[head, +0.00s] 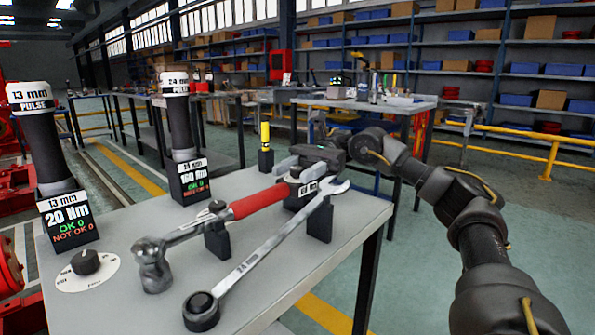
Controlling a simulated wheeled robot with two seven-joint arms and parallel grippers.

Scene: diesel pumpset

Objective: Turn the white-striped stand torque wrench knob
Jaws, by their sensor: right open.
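A torque wrench with a red handle (259,202) rests on black supports on the grey table, its ratchet head (151,262) toward the front left. My right gripper (294,168) comes in from the right at the handle's far end, fingers open around or just above that end. The gripper hides the end, so I cannot make out a knob there or whether the fingers touch it. A black block (301,197) with a white label stands under the gripper. My left gripper is not in view.
A 24 mm combination spanner (262,250) lies diagonally beside the wrench. Two upright pulse tools (44,150) (180,125) stand in labelled holders. A black dial knob (85,262) sits on a white disc at the left. A yellow-and-black tool (265,135) stands behind.

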